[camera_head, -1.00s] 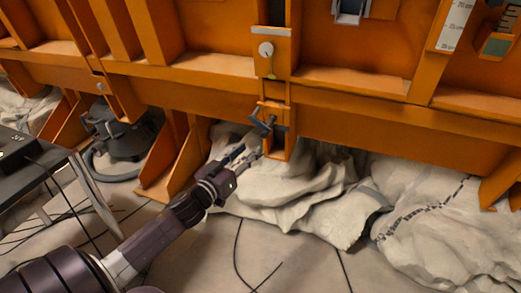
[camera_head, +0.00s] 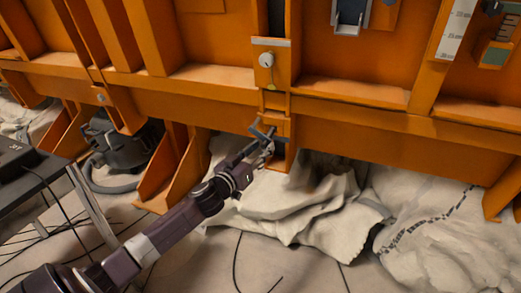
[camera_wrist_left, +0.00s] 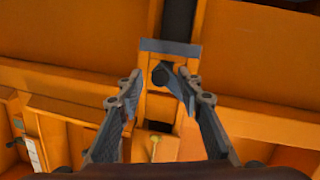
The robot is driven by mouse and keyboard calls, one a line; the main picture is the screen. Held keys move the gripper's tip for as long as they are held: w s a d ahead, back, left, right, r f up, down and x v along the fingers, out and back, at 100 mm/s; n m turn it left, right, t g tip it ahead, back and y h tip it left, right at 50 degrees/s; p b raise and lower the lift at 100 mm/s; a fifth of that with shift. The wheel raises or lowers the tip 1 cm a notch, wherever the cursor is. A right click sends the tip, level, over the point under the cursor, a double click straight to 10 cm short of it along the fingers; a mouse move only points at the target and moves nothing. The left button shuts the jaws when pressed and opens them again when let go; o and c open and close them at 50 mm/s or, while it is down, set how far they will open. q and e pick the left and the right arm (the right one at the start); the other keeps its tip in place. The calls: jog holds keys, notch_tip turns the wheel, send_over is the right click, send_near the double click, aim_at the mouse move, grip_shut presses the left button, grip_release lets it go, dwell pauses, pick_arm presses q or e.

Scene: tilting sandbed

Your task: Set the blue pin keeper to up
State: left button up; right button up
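The blue pin keeper (camera_head: 262,131) is a small dark blue piece on the orange bracket (camera_head: 284,158) low on the sandbed frame, in the head view. It sits at a slant and is partly covered by my left gripper (camera_head: 266,147). The gripper is at the keeper, but I cannot tell if they touch. In the left wrist view my left gripper (camera_wrist_left: 160,82) has its two fingers apart with nothing clearly held between them. My right gripper is not in view.
A round pale knob (camera_head: 266,60) sits above the bracket. An orange cross beam (camera_head: 370,125) runs above crumpled pale sheeting (camera_head: 300,205). A dark machine with a hose (camera_head: 122,140) and a grey table (camera_head: 35,178) stand at left. Cables lie on the floor.

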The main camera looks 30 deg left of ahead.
pick_arm(q)
grip_shut()
jog(key=shift+r, duration=0.1)
dwell(0.4)
